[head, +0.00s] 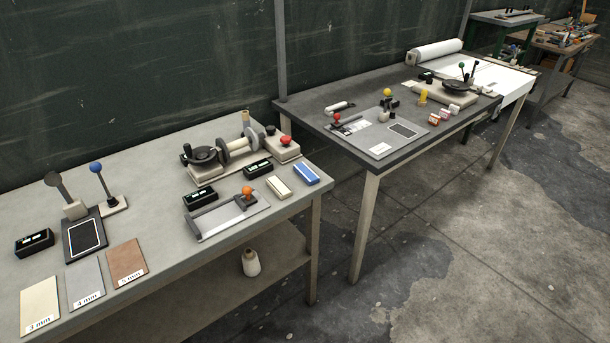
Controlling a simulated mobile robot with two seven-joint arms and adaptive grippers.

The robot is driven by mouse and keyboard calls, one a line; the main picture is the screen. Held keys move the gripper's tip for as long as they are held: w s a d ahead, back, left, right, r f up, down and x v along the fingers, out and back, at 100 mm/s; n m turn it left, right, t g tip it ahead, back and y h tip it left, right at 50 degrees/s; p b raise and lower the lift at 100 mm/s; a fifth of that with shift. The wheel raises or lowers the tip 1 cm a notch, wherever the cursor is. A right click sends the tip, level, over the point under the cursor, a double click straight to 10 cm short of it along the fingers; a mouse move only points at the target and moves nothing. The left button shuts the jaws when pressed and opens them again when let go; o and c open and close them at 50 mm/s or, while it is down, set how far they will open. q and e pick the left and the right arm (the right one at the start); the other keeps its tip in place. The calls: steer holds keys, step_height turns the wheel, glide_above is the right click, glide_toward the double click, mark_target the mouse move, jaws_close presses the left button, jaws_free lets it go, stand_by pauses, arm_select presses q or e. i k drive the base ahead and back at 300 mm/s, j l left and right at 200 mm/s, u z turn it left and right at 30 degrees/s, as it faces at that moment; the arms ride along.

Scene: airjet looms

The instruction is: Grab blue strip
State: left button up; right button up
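A short blue strip-like block (306,173) with paler edges lies near the right front corner of the near grey table (160,160). A similar cream block (279,187) lies just to its left, with a small gap between them. No other blue strip shows; the only other clearly blue thing is the ball knob (95,167) on a lever at the left. Neither of my grippers is in view.
Left of the blocks are black display boxes (258,169) and a grey tray-like tool with an orange knob (247,191). Behind stands a roller device with a red button (286,140). A second dark table (330,115) stands to the right across a gap.

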mark_target(306, 174)
steer(key=i+j+z, duration=0.2)
steer(key=i+j, duration=0.15)
steer(key=i+j+z, duration=0.15)
steer(key=i+j, duration=0.2)
steer(key=j, duration=0.15)
